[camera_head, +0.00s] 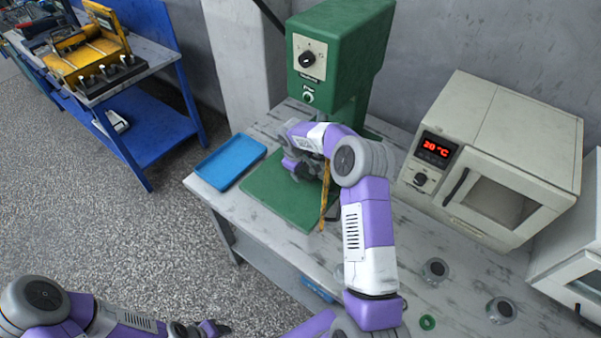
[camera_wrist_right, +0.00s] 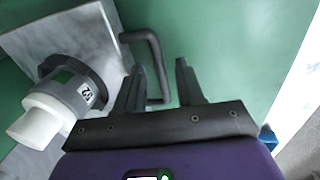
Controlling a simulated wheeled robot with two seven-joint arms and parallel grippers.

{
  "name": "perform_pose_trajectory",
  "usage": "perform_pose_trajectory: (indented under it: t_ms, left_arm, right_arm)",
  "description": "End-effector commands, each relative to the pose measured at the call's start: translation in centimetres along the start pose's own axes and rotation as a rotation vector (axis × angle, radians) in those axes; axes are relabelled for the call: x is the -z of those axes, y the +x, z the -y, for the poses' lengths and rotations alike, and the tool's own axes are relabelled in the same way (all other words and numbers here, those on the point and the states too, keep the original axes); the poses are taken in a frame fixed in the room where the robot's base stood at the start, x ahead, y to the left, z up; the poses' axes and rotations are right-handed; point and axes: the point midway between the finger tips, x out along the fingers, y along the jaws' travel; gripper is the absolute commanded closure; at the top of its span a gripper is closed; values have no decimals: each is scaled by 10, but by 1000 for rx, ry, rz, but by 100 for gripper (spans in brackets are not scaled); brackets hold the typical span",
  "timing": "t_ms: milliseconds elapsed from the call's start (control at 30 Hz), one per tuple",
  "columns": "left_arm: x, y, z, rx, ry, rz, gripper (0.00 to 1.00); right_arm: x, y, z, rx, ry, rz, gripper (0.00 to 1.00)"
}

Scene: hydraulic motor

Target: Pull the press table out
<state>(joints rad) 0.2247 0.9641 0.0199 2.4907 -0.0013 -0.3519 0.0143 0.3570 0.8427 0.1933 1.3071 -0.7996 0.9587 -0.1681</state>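The green press (camera_head: 335,50) stands at the back of the workbench on a flat green base (camera_head: 290,205). In the right wrist view, the press table (camera_wrist_right: 85,32) is a grey plate with a dark bar handle (camera_wrist_right: 157,60) on its edge. A grey and white cylindrical part (camera_wrist_right: 55,105) sits on it. My right gripper (camera_wrist_right: 160,80) is open, with its fingertips on either side of the handle's bar; contact is unclear. In the head view, my right gripper (camera_head: 300,170) is beneath the press head, and my arm hides the table. My left gripper (camera_head: 215,328) is low, away from the press.
A blue tray (camera_head: 230,160) lies left of the press base. A beige oven (camera_head: 490,160) stands to the right. Round metal parts (camera_head: 435,270) and a green ring (camera_head: 427,322) lie on the front right of the workbench (camera_head: 390,240). A blue table (camera_head: 150,125) stands far left.

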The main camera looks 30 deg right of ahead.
Motion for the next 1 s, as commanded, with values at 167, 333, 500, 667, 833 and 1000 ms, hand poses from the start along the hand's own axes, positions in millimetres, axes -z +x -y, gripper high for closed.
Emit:
perform_pose_trajectory:
  t_ms: [167, 333, 500, 667, 833, 1000]
  left_arm:
    - [0, 0, 0, 0, 0, 0, 57]
    - [0, 0, 0, 0, 0, 0, 57]
    - [0, 0, 0, 0, 0, 0, 57]
    - [0, 0, 0, 0, 0, 0, 57]
    - [0, 0, 0, 0, 0, 0, 57]
    - [0, 1, 0, 0, 0, 0, 57]
  right_arm:
    - [0, 4, 0, -1, 0, -1, 62]
    - [0, 3, 0, -1, 0, -1, 66]
    - [0, 3, 0, -1, 0, -1, 93]
    - [0, 3, 0, -1, 0, -1, 100]
    - [0, 3, 0, -1, 0, -1, 100]
    - [1, 2, 3, -1, -1, -1, 100]
